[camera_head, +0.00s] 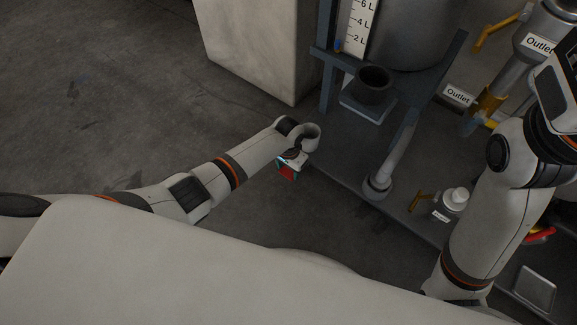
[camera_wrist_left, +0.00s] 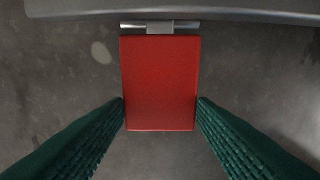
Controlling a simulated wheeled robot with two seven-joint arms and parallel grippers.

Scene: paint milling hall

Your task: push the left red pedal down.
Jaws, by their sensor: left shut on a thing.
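The left red pedal (camera_wrist_left: 160,75) is a flat red plate, hinged at its far edge on a metal pin below a grey frame edge. In the left wrist view, the green ridged fingers of my left gripper (camera_wrist_left: 160,108) are shut on the pedal's two side edges, near its free end. In the head view, a small patch of the red pedal (camera_head: 287,173) shows at the end of my left arm, mostly hidden by the wrist. How far the pedal is tilted cannot be told. My right arm stands at the right, but its gripper is not visible.
A metal tank (camera_head: 410,30) with a level scale stands on a blue-grey frame. A dark cup (camera_head: 374,85) sits on a small shelf. Pipes with yellow handles (camera_head: 490,103) and Outlet labels are at the right. A pale block (camera_head: 262,45) stands behind. The floor at left is clear.

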